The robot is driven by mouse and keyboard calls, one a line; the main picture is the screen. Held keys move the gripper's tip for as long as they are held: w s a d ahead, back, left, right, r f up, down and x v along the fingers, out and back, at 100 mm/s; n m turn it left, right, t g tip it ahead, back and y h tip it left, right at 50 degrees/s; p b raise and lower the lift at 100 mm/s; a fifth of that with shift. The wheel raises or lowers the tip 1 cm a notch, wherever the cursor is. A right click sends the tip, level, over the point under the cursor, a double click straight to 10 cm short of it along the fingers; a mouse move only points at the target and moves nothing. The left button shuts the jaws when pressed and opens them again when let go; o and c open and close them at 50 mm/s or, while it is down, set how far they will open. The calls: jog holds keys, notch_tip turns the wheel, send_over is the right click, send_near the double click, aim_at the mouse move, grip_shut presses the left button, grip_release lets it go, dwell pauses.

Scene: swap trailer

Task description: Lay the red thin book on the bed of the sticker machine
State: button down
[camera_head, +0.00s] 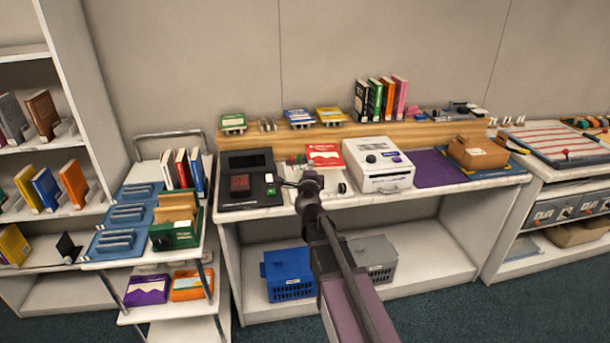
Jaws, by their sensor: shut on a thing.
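The red thin book (324,153) is in the middle of the counter area, its red cover with a pale mark facing up. My gripper (309,178) is just in front of it, over a pale flat machine bed (336,192), and is shut on what looks like the red book. The dark wrist and fingers hide the contact, and I cannot tell whether the book rests on anything. The pale bed has small green and red parts at its back left and a roll at its right. I take it for the sticker machine.
A black device (250,180) stands close on the left, and a white boxy machine (378,166) close on the right. A wooden ledge (350,132) with books runs behind. A purple mat (436,170) lies bare farther right. A cart (150,255) stands left.

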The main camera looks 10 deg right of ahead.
jog(key=shift+f, duration=0.1)
jog(key=a+f+n+y+b, duration=0.1)
jog(key=a+f+b, duration=0.3)
jog(key=f+b, duration=0.7)
jog(key=shift+w+a+f+t+y+b, duration=0.3)
jog(key=shift+f+b, duration=0.1)
jog(key=shift+b, duration=0.2)
jog(key=w+d, duration=0.1)
jog(key=w, duration=0.4)
jog(key=w+d+f+b, duration=0.1)
jog(key=w, duration=0.4)
jog(key=w+d, duration=0.1)
jog(key=w, duration=0.4)
jog(key=shift+w+f, duration=0.25)
jog(key=shift+w, duration=0.15)
jog(key=shift+b, duration=0.35)
jog(key=shift+f+b, duration=1.7)
jog(key=shift+f, duration=0.05)
jog(key=shift+f, duration=0.1)
